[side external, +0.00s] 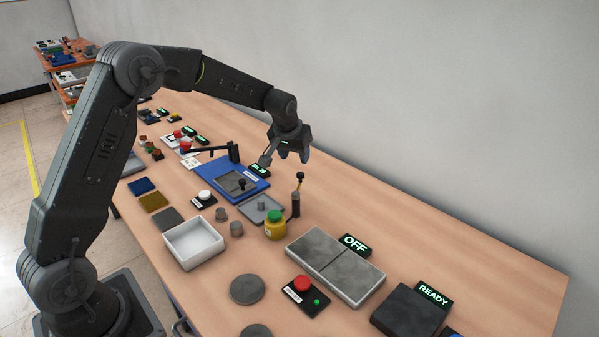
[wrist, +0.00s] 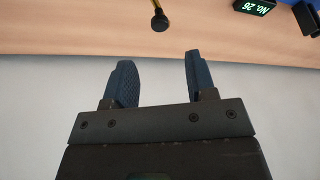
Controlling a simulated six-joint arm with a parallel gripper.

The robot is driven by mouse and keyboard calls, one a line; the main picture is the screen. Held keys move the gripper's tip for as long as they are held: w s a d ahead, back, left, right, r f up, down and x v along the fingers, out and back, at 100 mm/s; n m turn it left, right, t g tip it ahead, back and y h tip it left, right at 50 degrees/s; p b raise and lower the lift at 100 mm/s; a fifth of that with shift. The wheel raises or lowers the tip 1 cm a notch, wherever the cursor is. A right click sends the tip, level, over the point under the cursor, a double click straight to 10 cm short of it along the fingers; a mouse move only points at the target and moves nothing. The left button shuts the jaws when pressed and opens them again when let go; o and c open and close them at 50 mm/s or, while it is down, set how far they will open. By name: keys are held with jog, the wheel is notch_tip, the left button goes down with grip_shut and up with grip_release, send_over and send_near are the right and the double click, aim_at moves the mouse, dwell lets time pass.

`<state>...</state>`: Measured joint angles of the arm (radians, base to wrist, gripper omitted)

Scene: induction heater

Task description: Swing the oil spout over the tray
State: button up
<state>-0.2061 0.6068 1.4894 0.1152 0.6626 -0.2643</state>
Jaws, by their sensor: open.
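The oil spout (side external: 298,187) is a thin brass arm with a black knob at its end, on a dark upright post (side external: 295,206). The knob and part of the arm show at the top of the wrist view (wrist: 159,20). A shallow grey tray (side external: 247,217) lies just left of the post, with a small grey cylinder in it. The spout arm appears to point toward the wall side, not over the tray. My gripper (side external: 293,155) is open and empty, above and behind the knob. In the wrist view the knob lies beyond the gap between my fingertips (wrist: 160,62).
A yellow can with a green top (side external: 275,229) stands close in front of the post. A blue fixture (side external: 257,186) with a "No. 26" display (side external: 260,170) is to the left. The table strip along the wall is clear.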

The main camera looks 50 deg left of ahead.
aim_at(300, 174)
jog(key=x, duration=0.8)
jog(key=shift+w+f, duration=0.15)
jog(key=shift+f, duration=0.1)
jog(key=shift+c, duration=0.5)
grip_shut()
